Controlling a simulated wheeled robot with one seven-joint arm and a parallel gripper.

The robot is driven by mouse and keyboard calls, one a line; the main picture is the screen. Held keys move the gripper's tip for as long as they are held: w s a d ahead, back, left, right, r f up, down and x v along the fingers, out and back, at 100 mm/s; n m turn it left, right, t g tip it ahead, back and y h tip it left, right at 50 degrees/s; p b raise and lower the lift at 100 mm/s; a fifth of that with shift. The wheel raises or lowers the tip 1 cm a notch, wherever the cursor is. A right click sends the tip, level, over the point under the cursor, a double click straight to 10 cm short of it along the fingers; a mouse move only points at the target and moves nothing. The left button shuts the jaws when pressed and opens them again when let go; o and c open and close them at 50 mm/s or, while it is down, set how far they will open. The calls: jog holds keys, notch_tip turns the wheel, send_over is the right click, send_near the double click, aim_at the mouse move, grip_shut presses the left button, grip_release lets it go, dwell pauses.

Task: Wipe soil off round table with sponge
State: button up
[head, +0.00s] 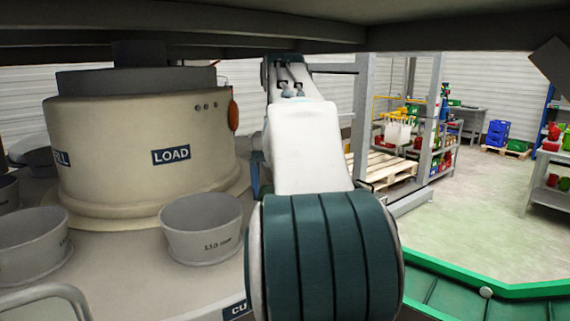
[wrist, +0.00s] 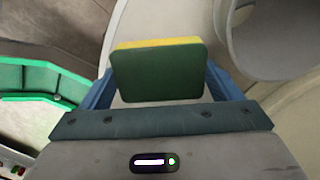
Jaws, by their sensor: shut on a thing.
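In the wrist view my gripper (wrist: 157,85) is shut on a sponge (wrist: 155,74). The sponge has a green face and a yellow edge, with a blue finger on each side of it. The round table (head: 115,285) is a pale surface around a wide drum in the head view. In the wrist view a pale surface lies beyond the sponge; I cannot tell whether the sponge touches it. In the head view my arm hides the gripper, the sponge and part of the table. I cannot make out any soil.
A beige drum marked LOAD (head: 145,145) stands on the table. Grey cups (head: 202,228) stand around it, and one cup (wrist: 275,38) is close right of the sponge. A green-rimmed edge (head: 490,291) lies at the lower right. A dark beam (head: 200,38) crosses overhead.

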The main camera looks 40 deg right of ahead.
notch_tip(320, 180, up, 2)
jog(key=shift+p, duration=0.75)
